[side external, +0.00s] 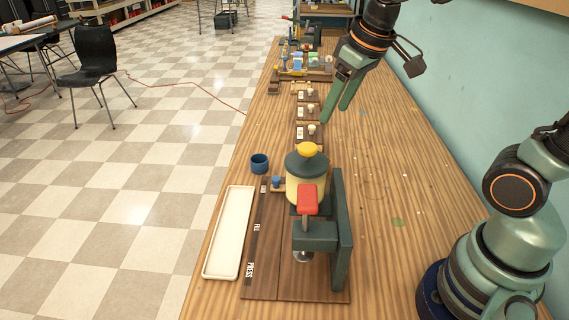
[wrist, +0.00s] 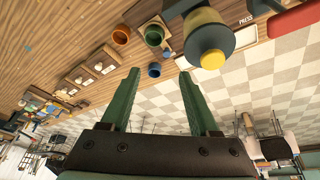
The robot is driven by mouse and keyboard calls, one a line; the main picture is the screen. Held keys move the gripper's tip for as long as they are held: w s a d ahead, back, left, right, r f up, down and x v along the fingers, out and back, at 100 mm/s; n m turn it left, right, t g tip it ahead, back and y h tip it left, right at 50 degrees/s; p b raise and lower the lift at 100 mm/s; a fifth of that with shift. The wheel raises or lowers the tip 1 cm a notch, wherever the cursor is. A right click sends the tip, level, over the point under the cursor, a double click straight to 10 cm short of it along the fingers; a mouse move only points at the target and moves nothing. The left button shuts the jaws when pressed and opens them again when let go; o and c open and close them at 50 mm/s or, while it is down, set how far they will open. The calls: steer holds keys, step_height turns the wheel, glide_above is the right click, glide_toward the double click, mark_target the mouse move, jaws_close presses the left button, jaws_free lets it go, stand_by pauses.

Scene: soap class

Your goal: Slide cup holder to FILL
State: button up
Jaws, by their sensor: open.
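My gripper (side external: 335,112) is open and empty, raised above the far right part of the table. Its two green fingers (wrist: 158,74) are spread wide in the wrist view. The dark board (side external: 266,276) carries the labels FILL and PRESS along a dark strip. A blue cup (side external: 259,163) stands upright at the strip's far end, apart from my gripper. A small blue piece (side external: 276,182) is beside the cream dispenser (side external: 292,190). I cannot clearly tell which part is the cup holder.
A dark green press frame (side external: 341,230) with a red handle (side external: 308,199) stands on the board. A long white tray (side external: 209,270) lies to its left. Several small stations (side external: 309,111) line the table behind the dispenser. The table's right middle is mostly clear.

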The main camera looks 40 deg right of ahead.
steer(key=w+a+f+n+g, duration=0.2)
steer(key=w+f, duration=0.1)
steer(key=w, duration=0.5)
steer(key=n+g, duration=0.1)
steer(key=g, duration=0.1)
glide_above(276, 179)
step_height(276, 179, down, 8)
step_height(276, 179, down, 12)
steer(key=shift+w+d+f, duration=0.1)
steer(key=shift+w+d, duration=0.05)
steer(key=shift+c, duration=0.4)
jaws_close()
stand_by(0.6)
